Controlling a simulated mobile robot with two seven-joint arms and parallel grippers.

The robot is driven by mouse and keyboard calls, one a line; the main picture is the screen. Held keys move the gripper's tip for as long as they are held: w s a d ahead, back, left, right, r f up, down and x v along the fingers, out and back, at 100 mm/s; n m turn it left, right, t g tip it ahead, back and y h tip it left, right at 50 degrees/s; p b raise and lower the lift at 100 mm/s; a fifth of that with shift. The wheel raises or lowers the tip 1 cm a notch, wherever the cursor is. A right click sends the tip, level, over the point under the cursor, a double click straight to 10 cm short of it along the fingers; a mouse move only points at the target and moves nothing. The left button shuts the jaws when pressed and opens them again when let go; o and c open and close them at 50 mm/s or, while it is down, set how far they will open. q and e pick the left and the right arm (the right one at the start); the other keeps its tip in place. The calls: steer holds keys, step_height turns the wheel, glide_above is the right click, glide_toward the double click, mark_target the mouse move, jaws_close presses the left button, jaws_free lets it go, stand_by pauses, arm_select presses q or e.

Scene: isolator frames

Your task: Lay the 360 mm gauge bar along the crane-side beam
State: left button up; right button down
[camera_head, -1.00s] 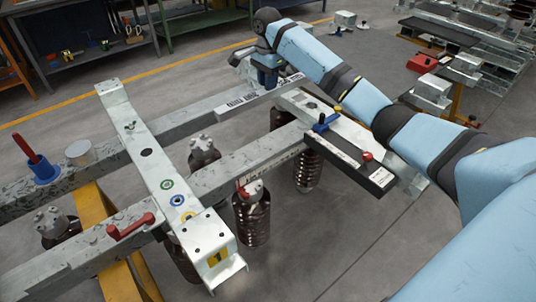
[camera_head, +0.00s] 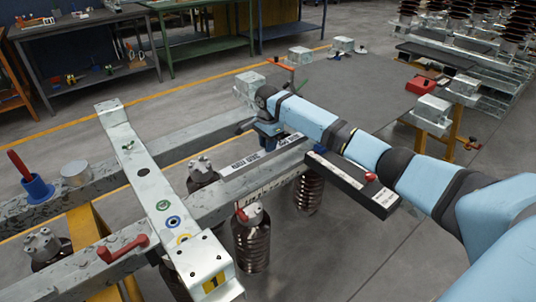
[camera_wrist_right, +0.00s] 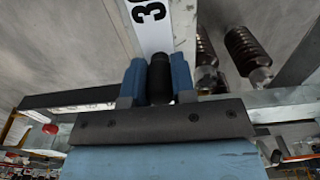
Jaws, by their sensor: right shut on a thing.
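The gauge bar (camera_head: 252,161) is a narrow pale bar with a white label and dark print in the head view. My right gripper (camera_head: 268,134) is over it, mostly hidden by its own wrist. In the right wrist view my right gripper (camera_wrist_right: 159,82) is shut on a black grip, with the white bar face and large digits (camera_wrist_right: 150,12) just beyond. The bar runs alongside the near steel beam (camera_head: 232,193); whether it touches the beam is unclear. The far beam (camera_head: 120,160) runs roughly parallel. My left gripper is out of view.
A pale cross plate (camera_head: 148,180) spans both beams at left, with a red handle (camera_head: 123,248) beside it. Brown ribbed insulators (camera_head: 251,240) stand by the near beam. Open floor lies in front.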

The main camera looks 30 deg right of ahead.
step_height(320, 180, down, 3)
steer(key=shift+f+b, duration=0.2)
steer(key=shift+b, duration=0.1)
steer(key=shift+f, duration=0.3)
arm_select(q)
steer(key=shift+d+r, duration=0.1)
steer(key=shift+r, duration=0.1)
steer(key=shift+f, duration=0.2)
arm_select(e)
steer(key=c, duration=0.9)
jaws_free()
steer(key=shift+c, duration=0.2)
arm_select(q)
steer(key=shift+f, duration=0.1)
arm_select(e)
steer(key=shift+r, duration=0.35)
arm_select(q)
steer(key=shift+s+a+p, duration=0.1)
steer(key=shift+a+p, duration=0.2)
steer(key=shift+p, duration=0.95)
arm_select(e)
step_height(320, 180, up, 12)
steer(key=shift+f, duration=0.25)
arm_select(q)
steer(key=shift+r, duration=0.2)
arm_select(e)
steer(key=shift+f, duration=0.1)
